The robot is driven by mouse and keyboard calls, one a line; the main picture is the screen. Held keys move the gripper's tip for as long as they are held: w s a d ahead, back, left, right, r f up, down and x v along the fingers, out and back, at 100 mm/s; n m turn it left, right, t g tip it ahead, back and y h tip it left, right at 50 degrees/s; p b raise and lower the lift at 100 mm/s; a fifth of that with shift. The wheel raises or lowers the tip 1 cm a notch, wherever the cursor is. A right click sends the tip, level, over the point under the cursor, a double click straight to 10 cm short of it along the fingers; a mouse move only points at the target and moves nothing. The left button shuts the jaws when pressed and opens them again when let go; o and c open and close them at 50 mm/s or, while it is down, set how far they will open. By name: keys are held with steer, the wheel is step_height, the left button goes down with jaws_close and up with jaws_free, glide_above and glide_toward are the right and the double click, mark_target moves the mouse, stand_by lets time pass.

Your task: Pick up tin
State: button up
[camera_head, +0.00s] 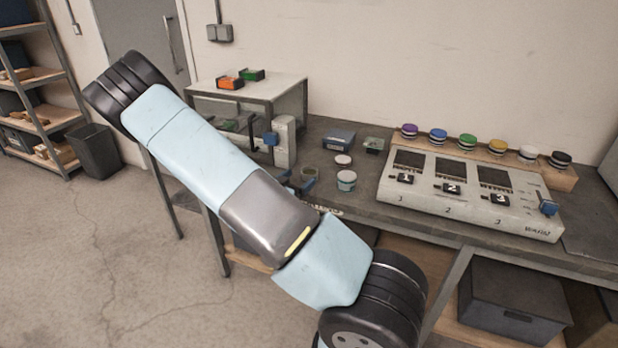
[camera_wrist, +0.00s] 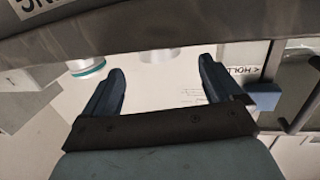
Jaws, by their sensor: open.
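No single thing is clearly marked as the tin. A small white and teal round container (camera_head: 346,181) stands on the workbench in the head view, with a low pale-lidded round container (camera_head: 343,160) just behind it. In the wrist view, a white and teal rounded thing (camera_wrist: 87,68) shows beyond the left finger. A whitish cylinder end (camera_wrist: 158,54) shows beyond the gap between the fingers, partly hidden by a dark edge. My gripper (camera_wrist: 160,86) is open, with nothing between its dark blue fingers.
The workbench (camera_head: 402,213) holds a numbered panel (camera_head: 470,194) on the right. Several coloured knobs stand behind it. A grey and blue upright device (camera_head: 284,142) stands beside my arm. A raised table (camera_head: 270,88) holds orange and green boxes. Open floor lies to the left.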

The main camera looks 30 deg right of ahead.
mark_target(305, 175)
steer(key=shift+f+x, duration=0.2)
steer(key=shift+x, duration=3.5)
steer(key=c, duration=1.1)
steer(key=shift+r, duration=0.1)
